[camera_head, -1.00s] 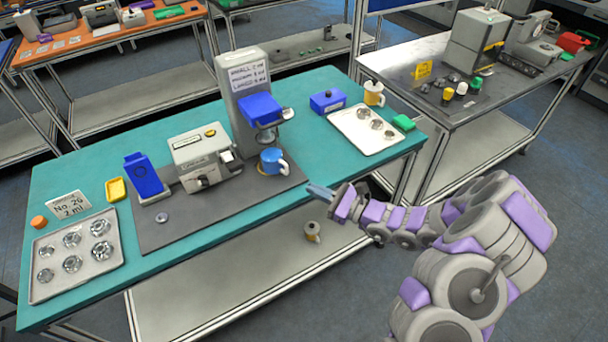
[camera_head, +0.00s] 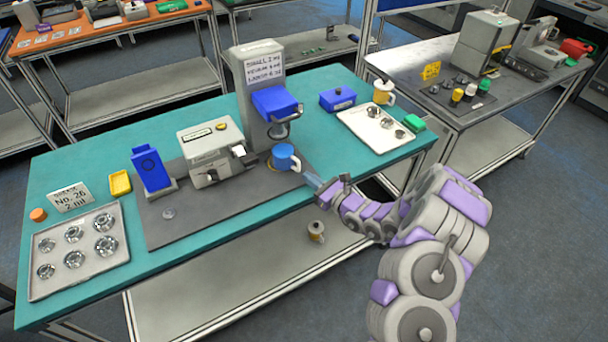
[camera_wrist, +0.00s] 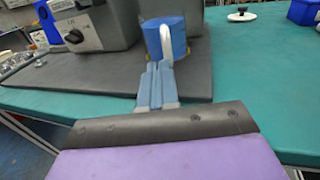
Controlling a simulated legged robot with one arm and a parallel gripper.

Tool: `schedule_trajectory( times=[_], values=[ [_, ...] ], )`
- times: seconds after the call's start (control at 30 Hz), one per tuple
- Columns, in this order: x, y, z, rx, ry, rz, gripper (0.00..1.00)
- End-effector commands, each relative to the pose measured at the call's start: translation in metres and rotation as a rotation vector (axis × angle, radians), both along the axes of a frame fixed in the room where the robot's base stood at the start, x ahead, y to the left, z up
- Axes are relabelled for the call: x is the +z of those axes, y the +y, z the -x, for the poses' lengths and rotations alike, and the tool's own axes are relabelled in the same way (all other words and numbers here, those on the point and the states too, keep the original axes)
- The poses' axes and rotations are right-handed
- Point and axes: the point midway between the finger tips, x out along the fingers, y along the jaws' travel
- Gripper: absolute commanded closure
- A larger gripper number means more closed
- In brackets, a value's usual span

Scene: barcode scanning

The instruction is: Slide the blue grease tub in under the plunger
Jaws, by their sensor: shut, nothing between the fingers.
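The blue grease tub (camera_head: 284,157), with a pale handle on its right side, stands upright at the right end of the dark mat. The grey dispenser (camera_head: 250,95) rises behind it. Its blue head (camera_head: 275,102) and plunger (camera_head: 279,131) are above and slightly behind the tub. My gripper (camera_head: 310,181) is shut and empty, in front and to the right of the tub. In the wrist view, the shut blue fingers (camera_wrist: 156,75) point at the tub (camera_wrist: 165,38), near its handle; whether they touch it I cannot tell.
A grey boxy machine (camera_head: 212,150) stands just left of the tub. A blue box (camera_head: 338,99), a yellow mug (camera_head: 383,92) and a white tray (camera_head: 356,130) with metal parts are to the right. The teal tabletop is clear between the mat and the tray.

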Motion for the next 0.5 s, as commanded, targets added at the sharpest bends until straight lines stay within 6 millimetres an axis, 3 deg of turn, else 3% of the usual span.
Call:
schedule_trajectory(
  times=[0.2, 0.5],
  values=[
    [0.000, 0.008, -0.019, -0.001, 0.001, -0.013, 1.00],
    [0.001, 0.023, -0.026, -0.002, 0.001, -0.007, 1.00]
  ],
)
